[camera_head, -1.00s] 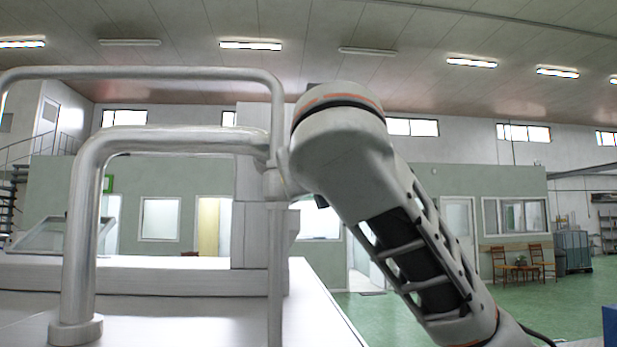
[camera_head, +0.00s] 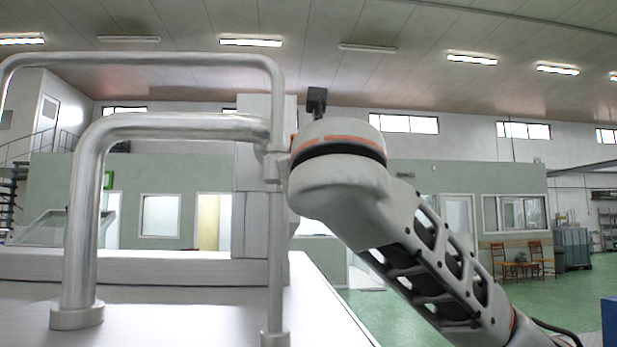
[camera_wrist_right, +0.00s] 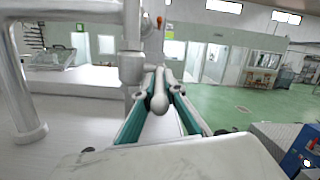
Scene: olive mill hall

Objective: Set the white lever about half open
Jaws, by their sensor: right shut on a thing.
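The white lever (camera_wrist_right: 159,101) shows in the right wrist view as a pale bar with a rounded end toward the camera. It runs out from the valve body (camera_wrist_right: 131,68) on a vertical metal pipe (camera_wrist_right: 132,25). My right gripper (camera_wrist_right: 161,90) is shut on the lever, with a teal finger on each side of it. In the head view my right arm comes in from the right and ends beside the pipe joint (camera_head: 273,165); the lever and the right gripper's fingers are hidden there. My left gripper is in neither view.
A thick bent metal pipe (camera_head: 88,215) stands on the white surface (camera_head: 190,320) at left, and a thinner pipe loop (camera_head: 150,60) arches above it. A white box-shaped column (camera_head: 252,225) stands behind the pipes. Green floor (camera_head: 400,318) lies open to the right.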

